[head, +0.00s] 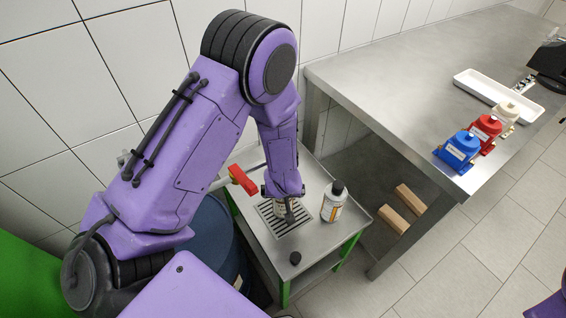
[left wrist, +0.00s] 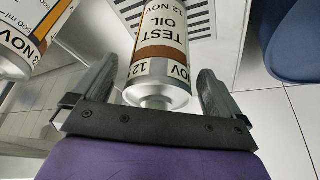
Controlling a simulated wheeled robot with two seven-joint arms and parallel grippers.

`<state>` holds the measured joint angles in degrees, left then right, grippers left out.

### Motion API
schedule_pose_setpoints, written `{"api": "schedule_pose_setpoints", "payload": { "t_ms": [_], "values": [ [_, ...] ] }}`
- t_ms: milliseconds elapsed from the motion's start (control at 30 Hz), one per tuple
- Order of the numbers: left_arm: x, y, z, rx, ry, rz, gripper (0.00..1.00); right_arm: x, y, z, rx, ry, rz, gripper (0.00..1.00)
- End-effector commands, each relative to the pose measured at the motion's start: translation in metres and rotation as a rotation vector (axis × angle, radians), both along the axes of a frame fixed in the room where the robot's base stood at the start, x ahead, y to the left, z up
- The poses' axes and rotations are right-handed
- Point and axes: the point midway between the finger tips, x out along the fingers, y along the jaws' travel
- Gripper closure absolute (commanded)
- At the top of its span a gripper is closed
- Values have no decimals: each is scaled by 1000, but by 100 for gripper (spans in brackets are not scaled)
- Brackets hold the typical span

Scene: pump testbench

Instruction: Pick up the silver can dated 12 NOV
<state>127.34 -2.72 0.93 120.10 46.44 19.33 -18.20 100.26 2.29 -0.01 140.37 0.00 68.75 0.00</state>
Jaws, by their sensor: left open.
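The silver can dated 12 NOV (left wrist: 165,45) has a white and brown label reading TEST OIL. In the left wrist view its silver neck end points toward my left gripper (left wrist: 157,72). The gripper is open, with one finger on each side of the can. In the head view this gripper (head: 284,205) comes down from above and hides most of the can (head: 279,211), which stands on a slotted grate. A second can (head: 333,204) with a black cap stands to the right; in the left wrist view (left wrist: 28,38) its date is partly cut off. My right gripper is not in view.
The low steel stand (head: 325,240) has green legs and a loose black cap (head: 295,258). A red handle (head: 243,179) on a pipe is left of the gripper. A blue barrel (head: 214,240) stands left. The steel bench (head: 400,90) holds blue, red and cream pumps.

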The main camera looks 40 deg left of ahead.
Motion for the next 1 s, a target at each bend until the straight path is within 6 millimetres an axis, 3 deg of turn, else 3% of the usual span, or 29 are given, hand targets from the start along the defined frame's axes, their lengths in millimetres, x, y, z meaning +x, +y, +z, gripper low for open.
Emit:
{"api": "schedule_pose_setpoints", "payload": {
  "t_ms": [267,500,600,867,1000],
  "values": [
    [2,2,-6,1,-1,0,0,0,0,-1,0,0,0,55],
    [2,2,-6,1,-1,0,75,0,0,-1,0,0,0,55],
    [3,2,-5,0,-2,1,100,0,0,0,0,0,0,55],
    [3,2,-3,1,-2,0,100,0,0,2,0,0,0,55],
    [2,2,8,1,-2,0,100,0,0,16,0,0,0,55]
  ]
}}
